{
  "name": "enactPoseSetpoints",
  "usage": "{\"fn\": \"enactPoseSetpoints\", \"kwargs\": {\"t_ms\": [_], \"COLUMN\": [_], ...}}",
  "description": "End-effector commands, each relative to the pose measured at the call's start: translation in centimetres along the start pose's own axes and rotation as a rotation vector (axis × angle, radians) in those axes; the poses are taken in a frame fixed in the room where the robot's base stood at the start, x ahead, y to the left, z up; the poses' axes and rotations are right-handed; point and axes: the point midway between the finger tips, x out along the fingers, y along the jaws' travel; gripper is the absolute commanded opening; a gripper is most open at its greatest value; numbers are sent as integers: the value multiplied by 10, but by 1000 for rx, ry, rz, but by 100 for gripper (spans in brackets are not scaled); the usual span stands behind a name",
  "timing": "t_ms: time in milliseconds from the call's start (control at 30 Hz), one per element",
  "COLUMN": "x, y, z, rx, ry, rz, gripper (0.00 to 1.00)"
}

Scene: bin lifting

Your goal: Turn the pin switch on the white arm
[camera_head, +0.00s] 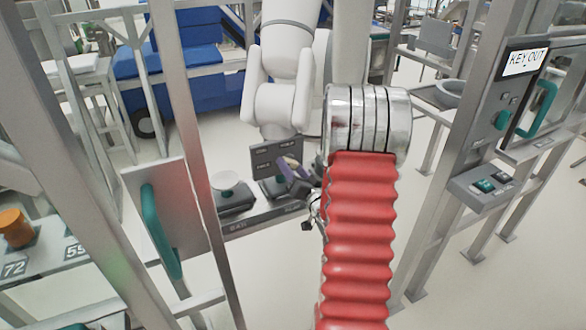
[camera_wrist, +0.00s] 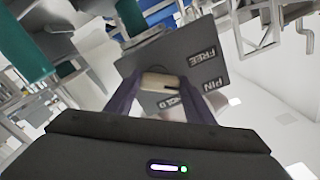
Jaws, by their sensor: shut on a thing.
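The pin switch (camera_wrist: 160,80) is a small beige bar-shaped knob on a dark grey plate (camera_wrist: 205,48). The plate carries the labels FREE and PIN, and a third label, partly hidden behind the knob and a finger. My gripper (camera_wrist: 158,84) has dark purple fingers, one on each side of the knob, and is shut on it. In the head view the plate (camera_head: 264,155) stands below the white arm (camera_head: 285,85), and my gripper (camera_head: 296,176) reaches it from the right. The knob is mostly hidden by the fingers there.
A grey panel with a green handle (camera_head: 160,232) stands at left between metal posts. A KEY OUT panel (camera_head: 524,62) with green controls is at right. A blue bin (camera_head: 205,50) is behind. A low shelf with a white round knob (camera_head: 229,180) lies left of my gripper.

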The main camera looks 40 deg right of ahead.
Motion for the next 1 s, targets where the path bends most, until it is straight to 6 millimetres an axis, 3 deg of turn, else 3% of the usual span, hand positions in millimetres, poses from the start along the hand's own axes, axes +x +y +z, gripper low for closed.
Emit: {"fn": "enactPoseSetpoints", "kwargs": {"t_ms": [1000], "x": [0], "y": [4], "z": [-7], "rx": [893], "ry": [10], "rz": [5], "gripper": [26]}}
